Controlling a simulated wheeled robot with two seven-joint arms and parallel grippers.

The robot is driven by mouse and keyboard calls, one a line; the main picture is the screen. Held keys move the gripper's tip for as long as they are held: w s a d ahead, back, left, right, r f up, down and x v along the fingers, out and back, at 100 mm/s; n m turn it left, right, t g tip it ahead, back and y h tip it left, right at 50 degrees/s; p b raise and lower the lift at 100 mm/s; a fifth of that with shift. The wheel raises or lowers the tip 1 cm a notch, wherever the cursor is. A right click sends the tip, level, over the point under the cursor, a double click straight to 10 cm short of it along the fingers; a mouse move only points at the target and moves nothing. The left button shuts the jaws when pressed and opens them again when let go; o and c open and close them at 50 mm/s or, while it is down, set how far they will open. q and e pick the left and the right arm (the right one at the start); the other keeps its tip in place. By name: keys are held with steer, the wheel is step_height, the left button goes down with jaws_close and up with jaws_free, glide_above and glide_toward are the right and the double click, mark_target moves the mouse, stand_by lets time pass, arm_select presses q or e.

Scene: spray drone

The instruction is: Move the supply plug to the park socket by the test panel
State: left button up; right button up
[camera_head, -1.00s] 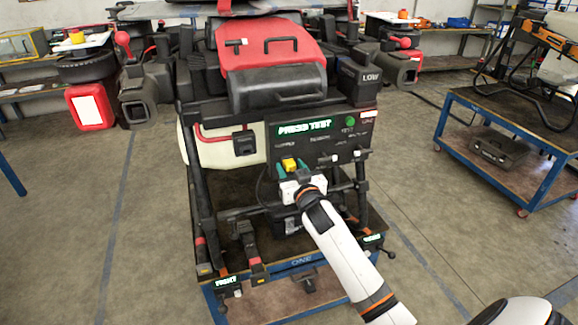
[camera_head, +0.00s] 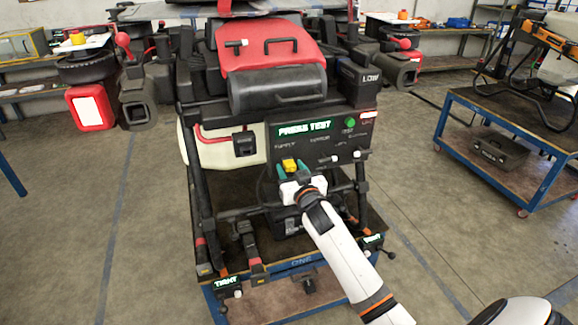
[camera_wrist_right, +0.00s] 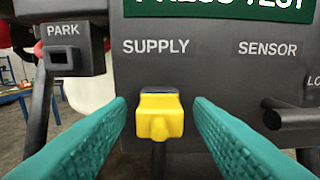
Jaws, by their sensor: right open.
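The yellow supply plug (camera_wrist_right: 160,115) sits under the SUPPLY label on the dark test panel (camera_wrist_right: 215,80). It also shows in the head view (camera_head: 289,165). My right gripper (camera_wrist_right: 160,128) is open, with its teal fingers on either side of the plug and a gap to each side. In the head view my right gripper (camera_head: 292,174) reaches up to the panel from below. The park socket (camera_wrist_right: 72,52), a black block marked PARK with a slot in its front, is left of the panel; it also shows in the head view (camera_head: 244,143). My left gripper is out of view.
A dark lever or connector (camera_wrist_right: 292,117) sticks out below the SENSOR label, right of the plug. A black post stands under the park socket. The drone stands on a blue-edged cart (camera_head: 300,263). Another cart (camera_head: 500,150) is at the right with open floor between.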

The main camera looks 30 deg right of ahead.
stand_by(0.4)
jaws_close()
steer(key=shift+s, duration=0.1)
steer(key=shift+p+v, duration=1.3)
steer(key=shift+v, duration=1.65)
steer(key=shift+a, duration=0.1)
